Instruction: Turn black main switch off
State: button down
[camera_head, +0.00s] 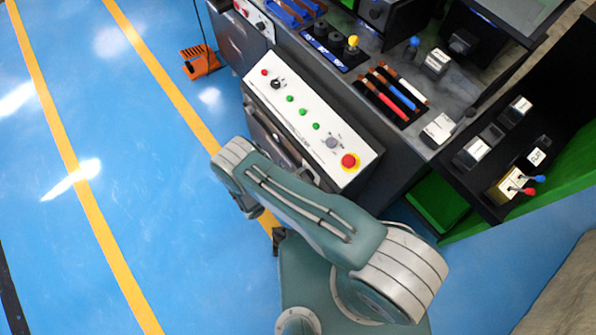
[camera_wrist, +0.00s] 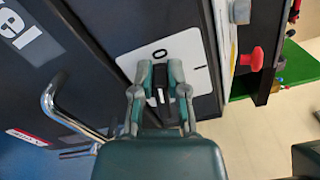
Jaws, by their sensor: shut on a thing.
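The black main switch (camera_wrist: 160,82) is in the wrist view, on a white plate (camera_wrist: 188,57) marked 0 at the top and a line mark at the right. My gripper (camera_wrist: 160,70) is shut on the switch, with one finger on each side of its knob. A small white mark shows on the knob, but I cannot tell surely which position it points to. In the head view the switch and my fingertips are hidden by my arm and the cabinet.
A chrome handle (camera_wrist: 60,108) stands out from the dark cabinet left of my gripper. A red knob (camera_wrist: 253,59) is at the right. In the head view, a white control panel (camera_head: 312,122) carries a red emergency button (camera_head: 348,161). Blue floor (camera_head: 130,180) is clear at left.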

jog(key=n, duration=0.1)
jog(key=f+n, duration=0.1)
jog(key=n, duration=0.1)
jog(key=shift+d, duration=0.3)
jog(key=shift+f+n, duration=0.1)
jog(key=shift+n, duration=0.4)
jog(key=shift+d, duration=0.1)
jog(key=c, duration=0.7)
grip_release()
jog(key=shift+d, duration=0.1)
jog(key=shift+o, duration=0.2)
jog(key=shift+s+a, duration=0.15)
jog(key=shift+a, duration=0.35)
jog(key=v, duration=1.1)
jog(key=shift+a, duration=0.1)
